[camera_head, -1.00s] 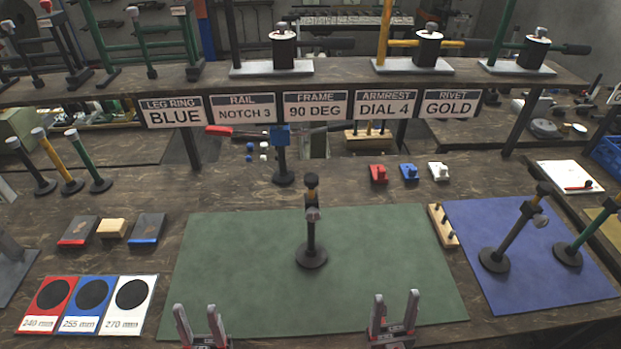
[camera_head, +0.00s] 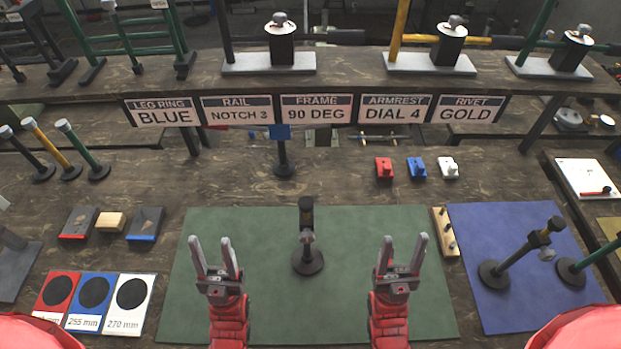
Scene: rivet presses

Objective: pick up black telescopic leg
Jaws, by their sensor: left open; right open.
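Another black leg (camera_head: 520,255) leans on the blue mat (camera_head: 500,210) at the right. A third black leg (camera_head: 25,153) leans at the far left, next to a yellow and a green one. My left gripper (camera_head: 211,246) is open and empty over the left part of the green mat. My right gripper (camera_head: 404,246) is open and empty over its right part. The central leg stands between them, touched by neither.
A green leg (camera_head: 597,258) is at the right edge of the blue mat. A wooden peg block (camera_head: 446,232) lies between the mats. Red, blue and white blocks (camera_head: 418,168) sit behind. Red, blue and white size cards (camera_head: 96,303) lie at left. A raised shelf (camera_head: 340,84) with signs spans the back.

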